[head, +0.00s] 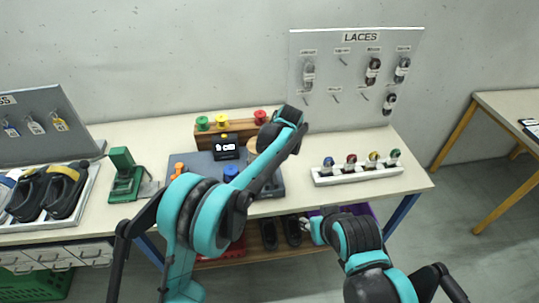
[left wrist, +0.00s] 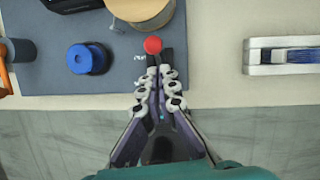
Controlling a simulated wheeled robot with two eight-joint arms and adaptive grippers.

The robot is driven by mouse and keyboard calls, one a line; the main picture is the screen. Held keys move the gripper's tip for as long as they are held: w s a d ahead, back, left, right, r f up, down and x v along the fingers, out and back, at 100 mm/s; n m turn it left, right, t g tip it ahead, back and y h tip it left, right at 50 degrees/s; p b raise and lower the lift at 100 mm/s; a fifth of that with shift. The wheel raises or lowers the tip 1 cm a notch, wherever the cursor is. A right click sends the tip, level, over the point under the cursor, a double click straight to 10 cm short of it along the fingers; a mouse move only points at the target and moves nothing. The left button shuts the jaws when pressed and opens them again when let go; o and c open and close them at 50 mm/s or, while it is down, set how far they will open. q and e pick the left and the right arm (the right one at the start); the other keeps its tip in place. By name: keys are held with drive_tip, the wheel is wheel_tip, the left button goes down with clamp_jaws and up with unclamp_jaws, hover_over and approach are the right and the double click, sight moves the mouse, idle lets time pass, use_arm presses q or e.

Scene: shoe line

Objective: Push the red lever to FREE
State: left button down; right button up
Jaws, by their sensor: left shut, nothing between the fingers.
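The red lever's round knob (left wrist: 152,44) shows in the left wrist view, at the right side of a grey-blue mat (left wrist: 110,70). A dark part lies beneath it, with a small white label on the left that I cannot read. My left gripper (left wrist: 160,72) is shut and empty, its fingertips just short of the knob in the picture; I cannot tell if they touch. In the head view my left arm hides the lever and most of that gripper. Part of my right gripper (head: 311,229) shows at the table's front edge; its jaws are unclear.
A blue spool (left wrist: 87,58) and a wooden spool (left wrist: 140,8) stand near the lever. A small display (head: 227,147) stands at the mat's back. A white rack (head: 355,174) of coloured spools is to the right. A green device (head: 126,174) is to the left.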

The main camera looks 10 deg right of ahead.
use_arm(q)
drive_tip(key=w+a+p+v, duration=0.1)
drive_tip(key=w+v, duration=0.1)
drive_tip(key=v, duration=0.7)
drive_tip(key=shift+d+r, duration=0.5)
drive_tip(key=shift+r, duration=0.2)
use_arm(e)
drive_tip(key=shift+r, duration=0.95)
use_arm(q)
drive_tip(key=shift+s, duration=0.1)
drive_tip(key=shift+a, duration=0.1)
